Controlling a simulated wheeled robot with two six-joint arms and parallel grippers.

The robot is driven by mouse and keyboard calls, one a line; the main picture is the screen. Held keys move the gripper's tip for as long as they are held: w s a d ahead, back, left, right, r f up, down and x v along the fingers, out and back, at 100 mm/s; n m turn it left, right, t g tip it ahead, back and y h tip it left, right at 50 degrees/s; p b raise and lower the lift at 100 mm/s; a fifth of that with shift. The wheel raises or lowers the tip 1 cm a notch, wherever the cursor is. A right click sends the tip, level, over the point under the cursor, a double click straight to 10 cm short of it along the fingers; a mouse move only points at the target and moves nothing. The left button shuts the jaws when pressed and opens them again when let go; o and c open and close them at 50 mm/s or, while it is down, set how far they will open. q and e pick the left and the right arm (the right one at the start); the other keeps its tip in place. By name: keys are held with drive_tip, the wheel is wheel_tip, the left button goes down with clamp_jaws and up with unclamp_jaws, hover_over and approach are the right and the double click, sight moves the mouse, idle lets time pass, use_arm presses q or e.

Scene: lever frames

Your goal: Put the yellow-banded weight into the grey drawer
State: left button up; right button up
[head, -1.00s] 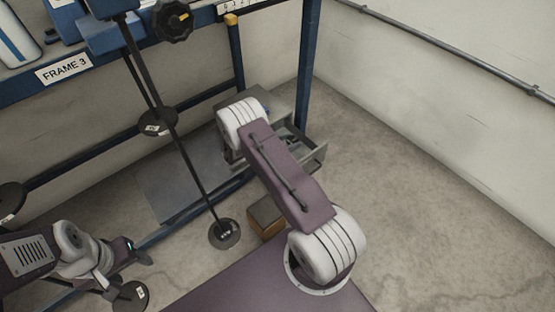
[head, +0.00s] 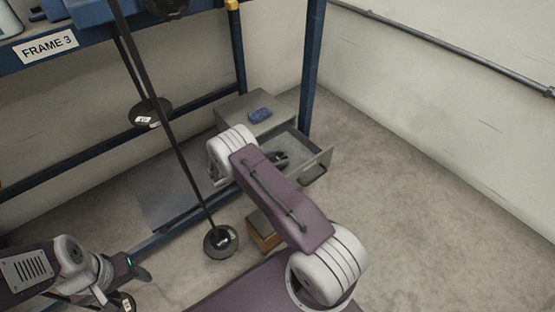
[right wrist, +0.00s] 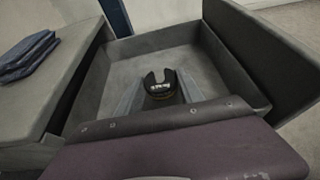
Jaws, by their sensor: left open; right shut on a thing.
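The grey drawer (head: 318,168) stands pulled out from its grey cabinet (head: 235,108), low by the frame's right post. In the right wrist view the drawer (right wrist: 265,55) is open to my camera. A dark slotted weight (right wrist: 160,78) with a pale label sits between the fingers of my right gripper (right wrist: 158,98), which is shut on it. A faint yellowish edge shows under the label. The weight appears over or inside the drawer; its height above the floor of it is unclear. In the head view my right arm partly covers the drawer. My left gripper (head: 136,284) is open at lower left.
A folded blue cloth (head: 261,115) lies on the cabinet top. Dark rods with disc weights (head: 221,241) hang in front of the blue frame, left of my right arm. A brown box (head: 263,232) sits below that arm. The floor at right is clear.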

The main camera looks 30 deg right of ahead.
drive_tip(key=shift+f+b, duration=0.3)
drive_tip(key=shift+f, duration=0.2)
drive_tip(key=o, duration=1.4)
drive_tip(key=shift+s+f, duration=0.15)
drive_tip(key=shift+s, duration=0.05)
drive_tip(key=shift+r, duration=0.2)
drive_tip(key=shift+r+p, duration=0.6)
drive_tip(key=shift+p, duration=0.05)
drive_tip(key=p+v, duration=0.3)
drive_tip(key=v, duration=0.3)
drive_tip(key=shift+w+a+r+p, duration=0.15)
drive_tip(key=shift+a+p, duration=0.15)
drive_tip(key=shift+a, duration=0.45)
